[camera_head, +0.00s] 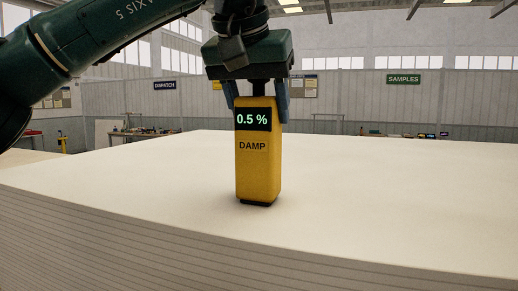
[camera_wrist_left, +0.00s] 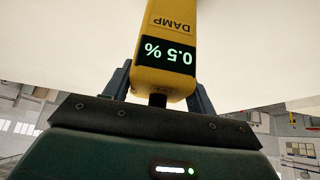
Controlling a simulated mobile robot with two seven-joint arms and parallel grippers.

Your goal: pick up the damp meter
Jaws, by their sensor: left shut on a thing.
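The damp meter (camera_head: 257,165) is a yellow upright block with a black display reading 0.5 % and the word DAMP below it. It stands upright on the pale stack of sheets (camera_head: 130,190), or just at its surface; I cannot tell whether its dark foot touches. My left gripper (camera_head: 257,100) comes down from above and is shut on the meter's upper part, a finger on each side. In the left wrist view the meter (camera_wrist_left: 167,50) shows upside down between the two fingers (camera_wrist_left: 158,92). My right gripper is in neither view.
The stack's top is broad and clear around the meter. Its layered front edge (camera_head: 200,250) runs across the lower part of the head view. Far behind are benches with small items, a DISPATCH sign (camera_head: 164,86) and a SAMPLES sign (camera_head: 404,79).

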